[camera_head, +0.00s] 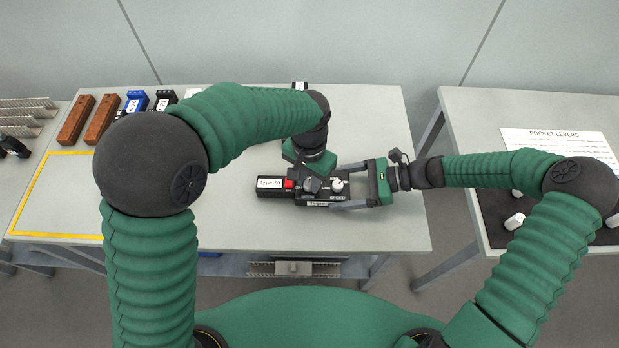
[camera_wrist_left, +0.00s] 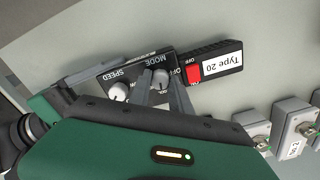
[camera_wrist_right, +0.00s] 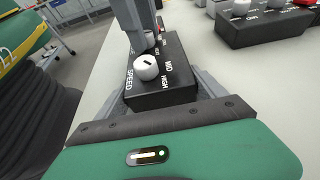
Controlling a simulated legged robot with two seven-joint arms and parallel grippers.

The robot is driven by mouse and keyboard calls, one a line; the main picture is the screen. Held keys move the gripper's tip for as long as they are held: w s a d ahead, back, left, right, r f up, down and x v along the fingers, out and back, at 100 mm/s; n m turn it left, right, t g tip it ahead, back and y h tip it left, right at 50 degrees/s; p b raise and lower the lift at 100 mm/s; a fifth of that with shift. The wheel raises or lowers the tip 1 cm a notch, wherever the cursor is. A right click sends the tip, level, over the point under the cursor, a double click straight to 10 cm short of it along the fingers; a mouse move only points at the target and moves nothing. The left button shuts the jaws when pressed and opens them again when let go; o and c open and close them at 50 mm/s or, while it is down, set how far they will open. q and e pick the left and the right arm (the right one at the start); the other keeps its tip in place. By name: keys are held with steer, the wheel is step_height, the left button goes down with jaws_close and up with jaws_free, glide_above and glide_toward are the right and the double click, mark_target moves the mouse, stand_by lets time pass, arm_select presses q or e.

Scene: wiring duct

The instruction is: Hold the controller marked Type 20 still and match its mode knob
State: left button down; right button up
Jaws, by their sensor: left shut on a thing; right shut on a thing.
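The black controller marked Type 20 (camera_head: 272,184) lies on the table, with a red switch and knobs labelled MODE and SPEED. My right gripper (camera_wrist_right: 165,95) is shut on its SPEED end, one finger along each side. The white SPEED knob (camera_wrist_right: 146,67) stands between those fingers, its dark pointer line visible; it also shows in the left wrist view (camera_wrist_left: 118,92). My left gripper (camera_wrist_left: 163,92) comes from above and is shut on the MODE knob (camera_wrist_left: 160,77). Its fingers partly hide that knob and its scale, so I cannot read the setting.
Brown blocks (camera_head: 76,120), a blue device (camera_head: 137,102) and black devices stand along the back left, near a yellow outline (camera_head: 28,200). Light-coloured boxes (camera_wrist_left: 295,118) are near the controller. A POCKET LEVERS sheet (camera_head: 556,140) lies on the right table. The table's front is clear.

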mark_target(310, 182)
arm_select(q)
steer(key=shift+d, duration=0.2)
steer(key=c, duration=1.5)
jaws_free()
steer(key=shift+a, duration=0.1)
steer(key=shift+o, duration=0.2)
step_height(310, 182, up, 12)
steer(key=shift+w, duration=0.1)
